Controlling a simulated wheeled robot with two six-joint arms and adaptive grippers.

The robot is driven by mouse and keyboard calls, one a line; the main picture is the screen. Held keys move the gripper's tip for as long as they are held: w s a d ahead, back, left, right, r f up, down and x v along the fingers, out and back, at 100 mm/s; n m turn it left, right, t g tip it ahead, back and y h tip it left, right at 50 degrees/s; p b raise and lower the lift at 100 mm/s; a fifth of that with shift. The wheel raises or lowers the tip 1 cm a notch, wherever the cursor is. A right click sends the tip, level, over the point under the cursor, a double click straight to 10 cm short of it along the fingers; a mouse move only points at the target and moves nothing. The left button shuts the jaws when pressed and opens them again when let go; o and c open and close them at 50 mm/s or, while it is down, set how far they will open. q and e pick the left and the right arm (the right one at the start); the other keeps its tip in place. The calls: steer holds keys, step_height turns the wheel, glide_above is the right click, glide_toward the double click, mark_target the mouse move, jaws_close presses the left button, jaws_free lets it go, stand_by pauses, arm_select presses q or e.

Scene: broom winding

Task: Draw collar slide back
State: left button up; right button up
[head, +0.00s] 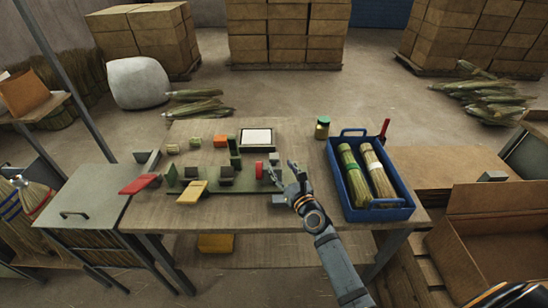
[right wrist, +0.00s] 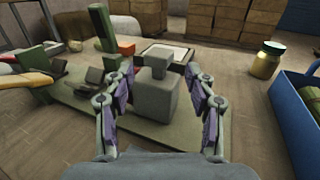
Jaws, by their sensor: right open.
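A green fixture base (head: 225,187) lies along the front of the workbench, with grey and green blocks on it. In the right wrist view, a grey block with a smaller raised top (right wrist: 157,100) stands at the base's near end; it may be the collar slide, but no label shows. My right gripper (head: 279,170) is at the right end of the fixture. In the right wrist view its open fingers (right wrist: 159,82) stand on either side of the grey block, with gaps visible and nothing gripped. My left gripper is not in view.
A blue tray (head: 378,215) with two bristle bundles stands just right of my right arm. A jar (head: 322,128), a red-handled tool (head: 384,130) and a framed pale panel (head: 257,137) are behind. A yellow lever (head: 191,193) and red handle (head: 138,184) project at left.

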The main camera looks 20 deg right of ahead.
mark_target(276, 160)
steer(key=w, duration=0.4)
steer(key=w+a+b, duration=0.1)
steer(key=w, duration=0.2)
steer(key=shift+f, duration=0.1)
jaws_close()
steer(key=shift+d, duration=0.1)
